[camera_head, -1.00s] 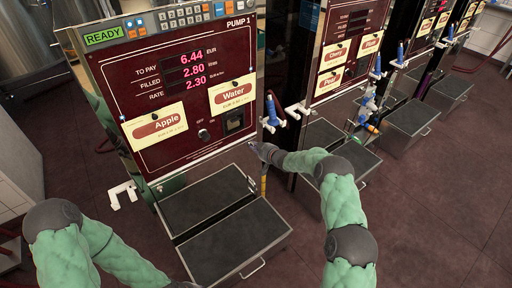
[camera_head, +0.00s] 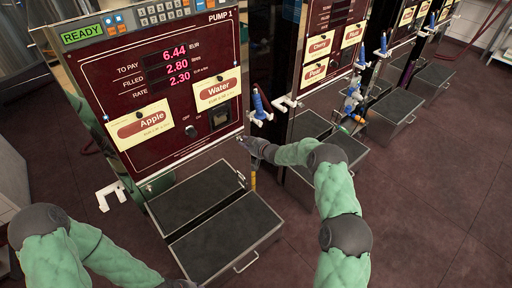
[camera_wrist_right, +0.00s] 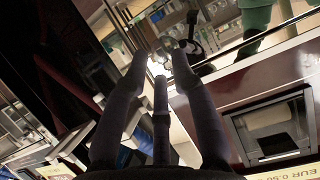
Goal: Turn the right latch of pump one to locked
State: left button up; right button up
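Pump one (camera_head: 177,75) has a dark red front panel with Apple and Water labels. My right gripper (camera_head: 242,142) is at the panel's lower right corner, below the blue-handled nozzle. The right latch is not clearly seen in the head view; gripper and corner overlap there. In the right wrist view, the dark fingers (camera_wrist_right: 163,62) stand apart, open. A small shiny metal part (camera_wrist_right: 168,44) shows at their tips, perhaps the latch; contact cannot be told. My left arm comes in at lower left. Only a dark bit of its gripper (camera_head: 178,283) shows at the bottom edge.
A blue nozzle (camera_head: 259,103) hangs at pump one's right side, and an empty white holder (camera_head: 110,195) at its left. Two grey-topped steps (camera_head: 225,238) stand below the panel. More pumps (camera_head: 330,45) line up to the right. The floor at right is clear.

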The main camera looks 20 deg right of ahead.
jog(key=v, duration=1)
dwell(0.3)
jog(key=s+a+f+m+g, duration=0.2)
jog(key=s+a+f+g, duration=0.1)
jog(key=s+a+f, duration=0.5)
jog(key=s+a+f+m+g, duration=0.25)
jog(key=s+f, duration=0.35)
jog(key=s, duration=0.3)
jog(key=s+a+f+m+g, duration=0.1)
jog(key=s+a+g, duration=0.2)
jog(key=s, duration=1)
jog(key=s+a+f+g+p, duration=0.1)
jog(key=s+a+g, duration=0.3)
jog(key=s, duration=0.8)
jog(key=shift+s+a+f+m+h, duration=0.3)
jog(key=shift+s+f+m, duration=0.1)
jog(key=shift+f, duration=0.3)
